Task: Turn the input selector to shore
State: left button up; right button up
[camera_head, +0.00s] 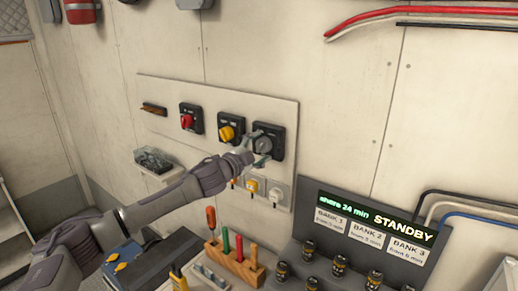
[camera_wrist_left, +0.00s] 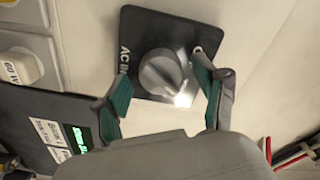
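The input selector is a grey round knob (camera_head: 264,145) on a black square plate at the right of the wall panel. In the left wrist view its knob (camera_wrist_left: 160,74) sits on the plate (camera_wrist_left: 150,22), which reads "AC IN"; a bright patch lies on its lower right edge. My left gripper (camera_head: 259,149) is at the selector. In the left wrist view its two green-padded fingers (camera_wrist_left: 163,80) are open, one on each side of the knob, with gaps showing between pads and knob. My right gripper is not in view.
The panel (camera_head: 214,98) also holds a yellow knob (camera_head: 227,133) and a red knob (camera_head: 187,121) to the left. Sockets (camera_head: 275,196) sit below the selector. A display reading STANDBY (camera_head: 375,215) is at the lower right. A screwdriver rack (camera_head: 235,266) stands below.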

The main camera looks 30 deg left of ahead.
pick_arm(q)
jog(key=s+a, duration=0.1)
jog(key=s, duration=1.1)
jog(key=shift+a, duration=0.3)
jog(key=shift+w, duration=0.1)
